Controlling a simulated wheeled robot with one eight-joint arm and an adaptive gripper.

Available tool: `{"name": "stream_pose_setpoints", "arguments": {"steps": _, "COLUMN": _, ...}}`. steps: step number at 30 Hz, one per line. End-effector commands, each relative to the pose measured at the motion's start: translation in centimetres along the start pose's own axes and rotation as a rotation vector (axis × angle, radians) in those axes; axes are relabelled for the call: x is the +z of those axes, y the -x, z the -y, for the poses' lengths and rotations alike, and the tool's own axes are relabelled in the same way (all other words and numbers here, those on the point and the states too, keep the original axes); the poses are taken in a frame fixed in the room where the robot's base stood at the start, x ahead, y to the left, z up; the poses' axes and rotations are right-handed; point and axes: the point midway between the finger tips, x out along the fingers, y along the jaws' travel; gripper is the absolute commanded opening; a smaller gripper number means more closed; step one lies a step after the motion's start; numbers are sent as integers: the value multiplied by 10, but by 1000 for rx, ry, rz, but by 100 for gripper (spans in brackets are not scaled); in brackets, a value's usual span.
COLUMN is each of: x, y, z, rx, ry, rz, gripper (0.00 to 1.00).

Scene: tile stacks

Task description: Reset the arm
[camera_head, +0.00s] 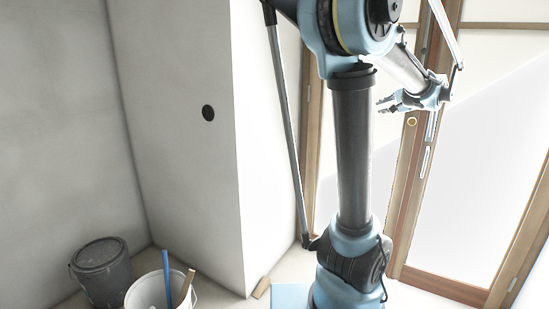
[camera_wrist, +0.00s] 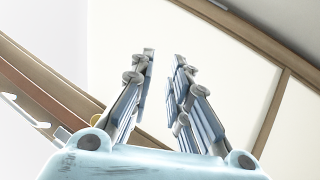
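My gripper (camera_head: 384,104) shows in the head view at the end of my arm, raised in front of the wood-framed glass door and pointing left. In the wrist view my gripper (camera_wrist: 162,65) has its two fingers apart, with a gap between the tips and nothing held. The wooden door frame and pale panels show behind the fingers. No tile stack is in view.
A dark bucket (camera_head: 103,275) and a white bucket (camera_head: 150,292) with a blue stick (camera_head: 167,278) and a wooden stick stand on the floor at lower left. A pale wall column (camera_head: 185,150) stands left of my arm. The glass door (camera_head: 470,190) is at right.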

Motion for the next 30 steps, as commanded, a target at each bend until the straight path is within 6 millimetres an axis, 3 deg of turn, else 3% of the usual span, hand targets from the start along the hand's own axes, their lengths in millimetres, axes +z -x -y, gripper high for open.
{"name": "stream_pose_setpoints", "arguments": {"steps": 1, "x": 35, "y": -6, "z": -5, "rx": 33, "ry": 39, "rz": 51, "gripper": 17}}
{"name": "stream_pose_setpoints", "arguments": {"steps": 6, "x": 134, "y": -9, "z": -35, "rx": 158, "ry": 180, "rz": 203, "gripper": 17}}
{"name": "stream_pose_setpoints", "arguments": {"steps": 15, "x": 276, "y": 22, "z": -113, "rx": 371, "ry": 454, "rz": 441, "gripper": 17}}
{"name": "stream_pose_setpoints", "arguments": {"steps": 21, "x": 339, "y": 58, "z": -178, "rx": 509, "ry": 652, "rz": 572, "gripper": 17}}
{"name": "stream_pose_setpoints", "arguments": {"steps": 24, "x": 361, "y": 79, "z": -212, "rx": 576, "ry": 755, "rz": 628, "gripper": 17}}
{"name": "stream_pose_setpoints", "arguments": {"steps": 30, "x": 384, "y": 115, "z": -273, "rx": 698, "ry": 950, "rz": 708, "gripper": 17}}
